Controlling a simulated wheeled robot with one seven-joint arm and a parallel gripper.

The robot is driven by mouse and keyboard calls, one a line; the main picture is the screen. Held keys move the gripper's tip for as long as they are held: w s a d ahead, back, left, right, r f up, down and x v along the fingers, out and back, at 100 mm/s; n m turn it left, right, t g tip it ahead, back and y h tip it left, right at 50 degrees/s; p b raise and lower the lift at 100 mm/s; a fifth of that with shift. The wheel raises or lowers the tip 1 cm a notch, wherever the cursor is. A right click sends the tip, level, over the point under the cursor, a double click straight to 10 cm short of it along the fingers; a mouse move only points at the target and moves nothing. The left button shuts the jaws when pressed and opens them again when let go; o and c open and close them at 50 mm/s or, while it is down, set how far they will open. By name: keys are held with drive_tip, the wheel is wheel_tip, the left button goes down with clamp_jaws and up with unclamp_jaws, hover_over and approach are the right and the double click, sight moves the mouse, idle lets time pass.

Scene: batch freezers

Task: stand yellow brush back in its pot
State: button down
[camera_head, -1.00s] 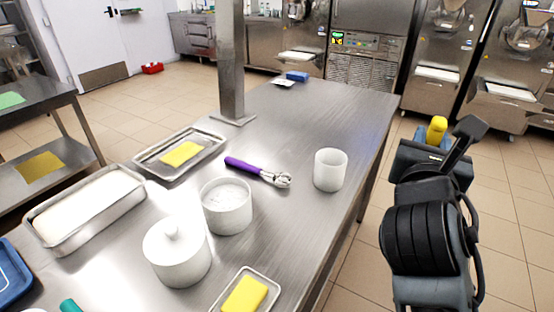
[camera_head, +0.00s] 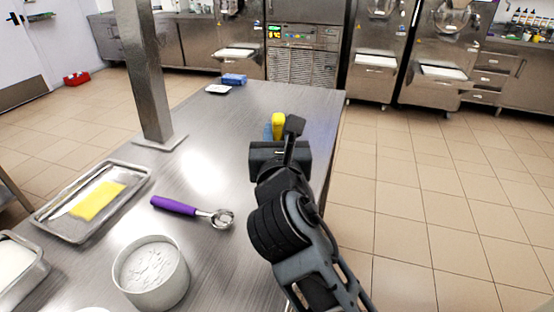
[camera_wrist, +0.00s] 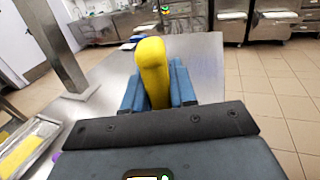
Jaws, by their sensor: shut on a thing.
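The yellow brush (camera_head: 279,119) is held in my gripper (camera_head: 271,132) over the table's right side in the head view. In the wrist view, the brush (camera_wrist: 153,72) stands up between the blue fingers of my gripper (camera_wrist: 158,88), which are shut on it. Only its rounded yellow part shows; its other end is hidden. The empty white cup, which looks like the pot, is not visible now; my arm covers that part of the table in the head view.
A white tub with pale contents (camera_head: 152,274) and a purple-handled scoop (camera_head: 190,210) are left of my arm. A tray (camera_head: 60,225) with a yellow cloth (camera_head: 98,200) lies further left. A metal post (camera_head: 147,75) rises from the table (camera_head: 225,130). The far tabletop is mostly clear.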

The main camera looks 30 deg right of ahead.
drive_tip(key=shift+f+b, duration=0.3)
drive_tip(key=shift+f, duration=2.35)
drive_tip(key=shift+f, duration=0.1)
drive_tip(key=c, duration=0.9)
unclamp_jaws()
drive_tip(key=b+v, duration=0.1)
drive_tip(key=v, duration=1.1)
